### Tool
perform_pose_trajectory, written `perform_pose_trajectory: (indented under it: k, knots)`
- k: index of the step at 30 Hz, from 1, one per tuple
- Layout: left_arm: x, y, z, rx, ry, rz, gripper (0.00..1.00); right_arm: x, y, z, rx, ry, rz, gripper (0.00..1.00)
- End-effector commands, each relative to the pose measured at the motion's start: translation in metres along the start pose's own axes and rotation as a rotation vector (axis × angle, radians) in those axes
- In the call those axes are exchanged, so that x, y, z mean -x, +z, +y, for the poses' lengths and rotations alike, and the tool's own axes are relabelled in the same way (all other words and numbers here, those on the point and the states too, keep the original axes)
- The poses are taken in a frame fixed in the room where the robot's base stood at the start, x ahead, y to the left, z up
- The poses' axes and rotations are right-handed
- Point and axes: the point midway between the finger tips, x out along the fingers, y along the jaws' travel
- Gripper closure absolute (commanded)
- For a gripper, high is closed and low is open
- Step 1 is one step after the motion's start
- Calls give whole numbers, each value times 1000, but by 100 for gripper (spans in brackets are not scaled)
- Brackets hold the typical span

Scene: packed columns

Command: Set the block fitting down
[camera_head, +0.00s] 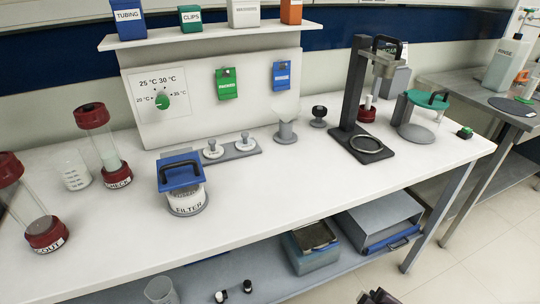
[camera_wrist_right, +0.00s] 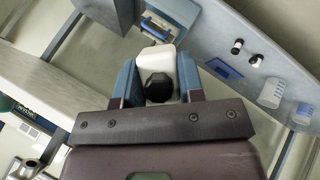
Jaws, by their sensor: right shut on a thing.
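In the right wrist view, my right gripper (camera_wrist_right: 158,76) is shut on the block fitting (camera_wrist_right: 160,60), a white block with a black faceted knob facing the camera. The blue-grey fingers stand on either side of it. The block is held clear of the bench, with floor and lower shelf in the background. In the head view, only a dark part of my right gripper (camera_head: 378,297) shows at the bottom edge, in front of the bench; the block fitting cannot be made out there. My left gripper is in neither view.
The white bench top (camera_head: 280,180) has free room at its front middle. On it are a blue-lidded filter jar (camera_head: 185,198), red-capped columns (camera_head: 103,147), a grey base with white knobs (camera_head: 232,150) and a dark stand (camera_head: 355,110). Bins (camera_head: 310,250) sit on the lower shelf.

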Motion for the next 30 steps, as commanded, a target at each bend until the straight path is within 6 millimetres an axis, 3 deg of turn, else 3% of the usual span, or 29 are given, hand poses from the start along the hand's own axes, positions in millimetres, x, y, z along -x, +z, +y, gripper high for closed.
perform_pose_trajectory:
  k: [1,9,15,21,30]
  knots:
    - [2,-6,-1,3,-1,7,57,24,-18,20,15,11,25,88]
    - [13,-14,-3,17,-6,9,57,121,-81,78,108,-26,93,88]
    - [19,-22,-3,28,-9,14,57,172,-115,112,156,-50,126,88]
    - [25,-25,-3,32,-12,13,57,187,-129,129,171,-63,128,88]
    - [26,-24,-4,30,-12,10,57,186,-130,130,172,-68,126,88]
